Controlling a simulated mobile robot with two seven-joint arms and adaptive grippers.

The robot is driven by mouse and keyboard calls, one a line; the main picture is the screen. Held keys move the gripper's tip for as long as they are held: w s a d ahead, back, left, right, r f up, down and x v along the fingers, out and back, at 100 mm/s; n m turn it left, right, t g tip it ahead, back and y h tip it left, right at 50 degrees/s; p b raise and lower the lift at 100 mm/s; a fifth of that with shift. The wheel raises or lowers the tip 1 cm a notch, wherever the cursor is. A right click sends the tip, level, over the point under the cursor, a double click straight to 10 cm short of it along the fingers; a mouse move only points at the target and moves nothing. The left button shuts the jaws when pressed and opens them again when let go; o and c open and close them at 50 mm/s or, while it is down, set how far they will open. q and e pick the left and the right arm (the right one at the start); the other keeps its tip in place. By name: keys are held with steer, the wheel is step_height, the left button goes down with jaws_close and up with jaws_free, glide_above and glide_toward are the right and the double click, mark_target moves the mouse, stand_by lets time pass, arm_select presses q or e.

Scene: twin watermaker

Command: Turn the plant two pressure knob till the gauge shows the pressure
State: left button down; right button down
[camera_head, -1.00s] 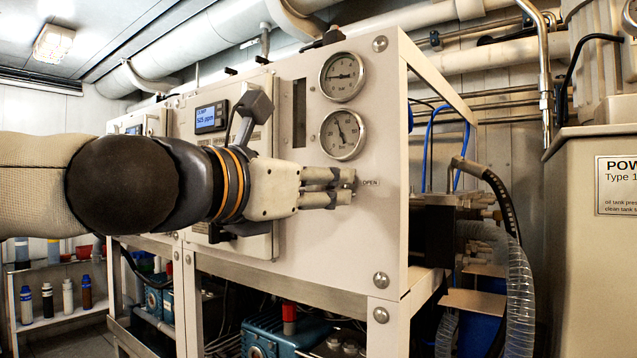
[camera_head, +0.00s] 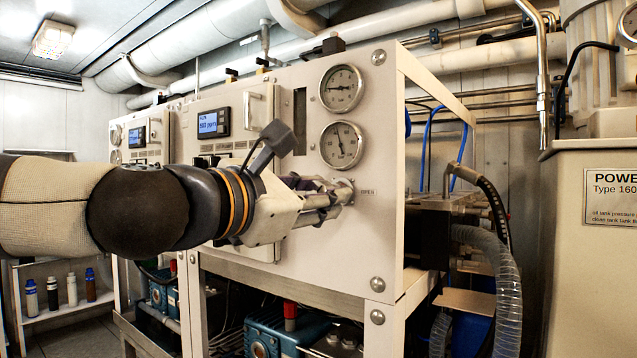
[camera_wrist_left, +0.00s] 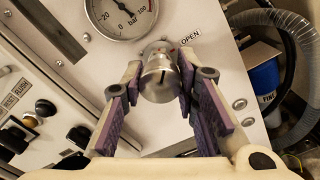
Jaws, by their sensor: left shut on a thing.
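In the head view the left gripper (camera_head: 340,196) reaches the panel from the left and hides most of the knob. The lower round gauge (camera_head: 341,145) sits just above the knob; its needle points down and slightly right. The upper gauge (camera_head: 341,88) sits above that. My right gripper is not in view.
A blue-lit display (camera_head: 213,122) is on the panel to the left. Hoses (camera_head: 490,260) and a fittings block stand right of the panel's edge. A beige power unit (camera_head: 600,260) is at the far right. Bottles (camera_head: 72,290) stand on a low shelf at left.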

arm_select(q)
steer(key=shift+r+m+p, duration=0.1)
steer(key=shift+m+p, duration=0.35)
steer(key=shift+m, duration=0.65)
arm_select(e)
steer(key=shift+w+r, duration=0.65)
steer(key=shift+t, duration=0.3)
arm_select(q)
steer(key=c, duration=1.2)
jaws_free()
steer(key=v, duration=1.2)
